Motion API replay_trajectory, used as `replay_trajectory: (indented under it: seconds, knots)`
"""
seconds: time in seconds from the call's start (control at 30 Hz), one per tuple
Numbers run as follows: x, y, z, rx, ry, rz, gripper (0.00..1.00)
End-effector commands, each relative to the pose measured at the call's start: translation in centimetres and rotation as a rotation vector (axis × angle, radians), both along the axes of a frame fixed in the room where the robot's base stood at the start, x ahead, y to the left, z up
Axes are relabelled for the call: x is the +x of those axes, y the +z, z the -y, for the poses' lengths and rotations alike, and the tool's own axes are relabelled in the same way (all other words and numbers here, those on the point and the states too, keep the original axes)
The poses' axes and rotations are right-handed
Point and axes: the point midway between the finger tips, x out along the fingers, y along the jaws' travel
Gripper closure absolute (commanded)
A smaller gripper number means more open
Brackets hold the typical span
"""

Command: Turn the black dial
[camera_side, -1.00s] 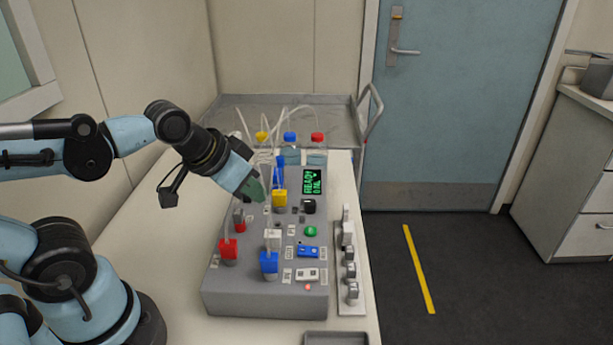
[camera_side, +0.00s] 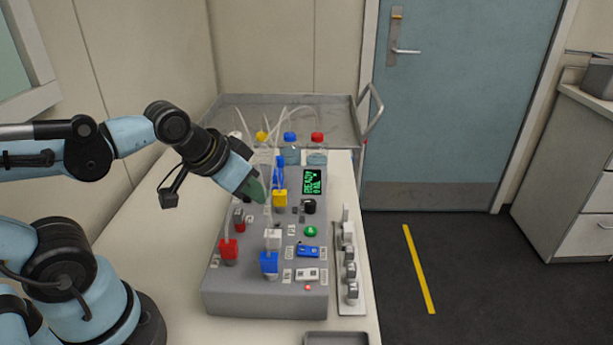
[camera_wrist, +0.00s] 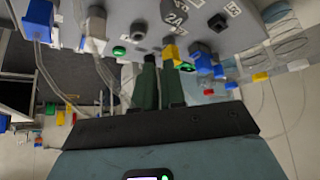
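The black dial (camera_side: 309,206) stands on the top of the grey device (camera_side: 240,302), just below its small screen with green text. It looks upright in the side view. My gripper (camera_side: 262,198) has green fingers and is over the device, left of the dial and beside the yellow block (camera_side: 279,198), apart from the dial. Several small dark parts show beyond the fingers there; I cannot tell which is the dial.
A green button (camera_side: 310,231), a blue switch (camera_side: 308,252), red connectors (camera_side: 228,250) and a blue connector (camera_side: 269,262) stand close around on the device. Clear tubes rise behind, near capped bottles. A rack of grey-white pieces (camera_side: 350,270) stands at the right.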

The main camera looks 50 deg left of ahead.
Motion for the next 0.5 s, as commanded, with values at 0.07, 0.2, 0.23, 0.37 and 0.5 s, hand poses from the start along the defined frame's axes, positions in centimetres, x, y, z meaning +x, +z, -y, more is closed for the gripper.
replay_trajectory:
  seconds: [0.07,0.2,0.23,0.37,0.5]
  knots:
    - [0.3,0.3,0.1,-0.008,0.01,-0.012,0.77]
    - [1.4,1.7,0.3,-0.046,0.063,-0.08,0.56]
    - [1.8,2.1,0.4,-0.058,0.081,-0.101,0.51]
    - [3.7,3.7,0.8,-0.106,0.174,-0.207,0.49]
    - [5.8,4.9,1.3,-0.146,0.283,-0.32,0.49]
